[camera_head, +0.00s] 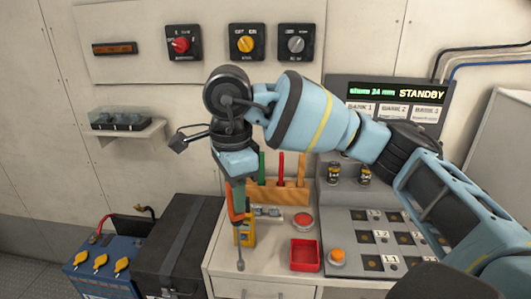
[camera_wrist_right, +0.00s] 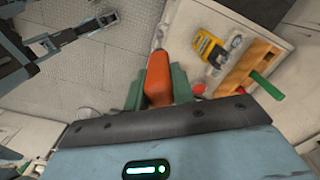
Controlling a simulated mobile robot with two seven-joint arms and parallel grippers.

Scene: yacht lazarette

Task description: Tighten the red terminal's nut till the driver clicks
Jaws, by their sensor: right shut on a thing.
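My right gripper (camera_head: 237,180) is shut on the driver's orange handle (camera_head: 237,204), which also shows in the wrist view (camera_wrist_right: 158,78). The driver hangs nearly upright, its shaft down in front of the worktop, its tip clear of the battery. The blue battery (camera_head: 125,252) with yellow caps stands at lower left. A red cable (camera_head: 103,222) rises at its back left, by the red terminal; the nut is too small to make out. Dark parts, likely my left arm, show at upper left of the wrist view; its finger state is unclear.
A black box (camera_head: 178,245) stands between battery and white worktop (camera_head: 225,262). The worktop holds a yellow meter (camera_head: 249,232), a wooden rack (camera_head: 275,193) and a red tray (camera_head: 304,256). A panel with a STANDBY display (camera_head: 398,94) is at right.

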